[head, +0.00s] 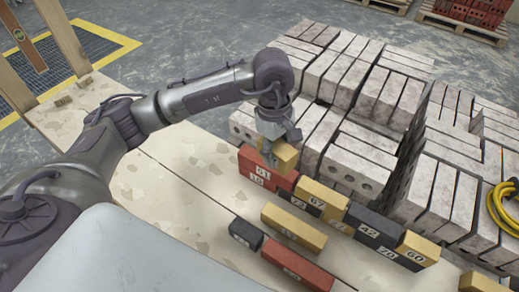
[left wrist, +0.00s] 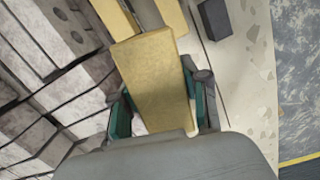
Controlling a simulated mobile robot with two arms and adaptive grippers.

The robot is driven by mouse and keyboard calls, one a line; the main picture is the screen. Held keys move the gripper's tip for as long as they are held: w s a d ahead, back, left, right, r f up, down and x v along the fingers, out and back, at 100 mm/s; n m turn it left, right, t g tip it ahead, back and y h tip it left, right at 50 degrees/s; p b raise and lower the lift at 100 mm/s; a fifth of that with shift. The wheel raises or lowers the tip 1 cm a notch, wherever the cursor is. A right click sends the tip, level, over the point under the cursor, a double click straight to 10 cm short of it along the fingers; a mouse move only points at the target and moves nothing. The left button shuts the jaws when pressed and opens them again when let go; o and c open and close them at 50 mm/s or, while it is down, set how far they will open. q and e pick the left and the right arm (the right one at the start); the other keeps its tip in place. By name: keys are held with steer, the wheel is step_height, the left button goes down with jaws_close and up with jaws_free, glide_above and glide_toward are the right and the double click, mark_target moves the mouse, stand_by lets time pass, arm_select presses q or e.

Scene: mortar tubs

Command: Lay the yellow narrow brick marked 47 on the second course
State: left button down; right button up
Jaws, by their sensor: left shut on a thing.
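My left gripper (head: 271,160) is shut on a yellow brick (head: 286,157), just above the left end of a row of bricks. In the left wrist view the held yellow brick (left wrist: 152,75) lies long between the teal-padded fingers (left wrist: 160,112); I can read no number on it. In the row, red bricks (head: 268,170) marked 61 and 19 stand at the left end. To their right come yellow bricks (head: 325,195), dark bricks (head: 375,226) marked 42 and 70, and a yellow brick (head: 417,248) marked 60. I cannot tell whether the held brick touches the red ones. My right gripper is not in view.
A small dark brick (head: 245,233), a yellow brick (head: 293,226) and a red brick (head: 297,268) lie loose in front of the row. Stacked grey blocks (head: 352,160) stand close behind it. A yellow coil (head: 503,205) lies at the right. The pale board (head: 190,185) is clear at the left.

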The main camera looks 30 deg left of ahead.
arm_select(q)
steer(key=shift+w+d+n, duration=0.25)
steer(key=shift+w+n, duration=0.15)
steer(key=shift+n, duration=0.2)
steer(key=shift+w+n, duration=0.2)
steer(key=shift+n, duration=0.1)
steer(key=shift+w+a+f, duration=0.1)
steer(key=shift+w, duration=0.1)
steer(key=p, duration=0.2)
glide_above(255, 155)
step_height(255, 155, down, 7)
steer(key=shift+a+r, duration=0.15)
step_height(255, 155, down, 4)
steer(key=shift+f+p, duration=0.1)
steer(key=shift+p, duration=0.4)
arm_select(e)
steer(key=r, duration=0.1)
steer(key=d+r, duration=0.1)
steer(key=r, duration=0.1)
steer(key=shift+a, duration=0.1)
